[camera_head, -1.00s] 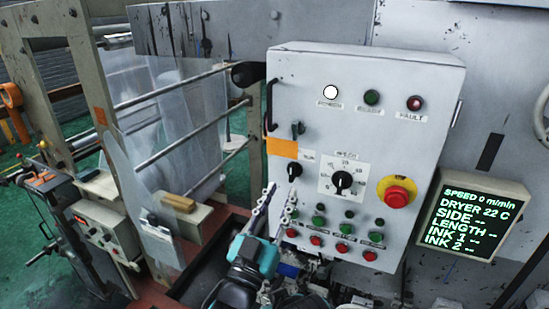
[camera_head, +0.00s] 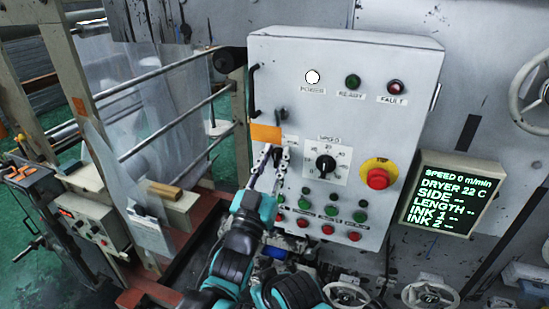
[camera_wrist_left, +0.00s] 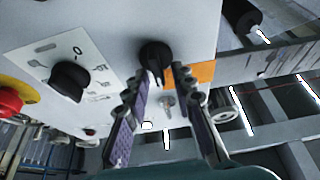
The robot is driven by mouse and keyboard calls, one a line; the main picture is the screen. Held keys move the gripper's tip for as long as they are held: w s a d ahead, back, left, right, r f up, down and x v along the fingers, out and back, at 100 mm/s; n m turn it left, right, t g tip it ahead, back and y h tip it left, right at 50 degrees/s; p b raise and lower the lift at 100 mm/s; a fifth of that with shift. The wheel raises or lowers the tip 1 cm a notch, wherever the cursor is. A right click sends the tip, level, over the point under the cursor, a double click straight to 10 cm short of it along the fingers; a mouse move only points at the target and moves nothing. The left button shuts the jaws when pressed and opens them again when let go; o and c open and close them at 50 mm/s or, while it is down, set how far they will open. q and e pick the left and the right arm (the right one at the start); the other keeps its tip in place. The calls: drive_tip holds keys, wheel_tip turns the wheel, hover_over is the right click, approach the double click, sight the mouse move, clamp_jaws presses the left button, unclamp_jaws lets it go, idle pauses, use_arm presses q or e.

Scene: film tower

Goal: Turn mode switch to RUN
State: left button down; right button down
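The mode switch is a small black rotary knob (camera_head: 277,152) on the grey control panel, beside an orange plate and mostly hidden behind my fingertips in the head view. In the left wrist view this black knob (camera_wrist_left: 154,54) shows clearly, with its pointer ridge toward the fingers. My left gripper (camera_head: 273,157) is open, with one fingertip on each side of the knob's lower end. In the left wrist view the gripper (camera_wrist_left: 158,80) has gaps beside the knob; contact cannot be told. The switch's label is too small to read. My right gripper is not in view.
The larger speed knob (camera_head: 325,164) sits just right of the switch, with a red emergency stop (camera_head: 377,178) beyond it. Green and red buttons lie below. A lit screen (camera_head: 453,196) reads SPEED 0 m/min. A black handle (camera_head: 254,92) sticks out at the panel's left edge.

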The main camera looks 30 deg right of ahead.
use_arm(q)
drive_tip(key=shift+m, duration=0.7)
drive_tip(key=shift+m+g+h+b, duration=0.3)
drive_tip(key=shift+m+g+h, duration=0.25)
drive_tip(key=shift+m, duration=0.35)
drive_tip(key=m+g, duration=0.2)
drive_tip(key=m, duration=0.1)
drive_tip(key=shift+s+d+m+h, duration=0.1)
drive_tip(key=shift+s+m+h, duration=0.05)
drive_tip(key=shift+m+h, duration=0.2)
drive_tip(key=shift+s+d+f+m+g, duration=0.1)
drive_tip(key=shift+m+g, duration=0.6)
drive_tip(key=shift+m, duration=0.75)
drive_tip(key=shift+s+f+m+g, duration=0.1)
drive_tip(key=shift+m+g, duration=0.55)
drive_tip(key=shift+m, duration=0.75)
drive_tip(key=c, duration=1.6)
unclamp_jaws()
drive_tip(key=shift+c, duration=0.2)
drive_tip(key=v, duration=1.2)
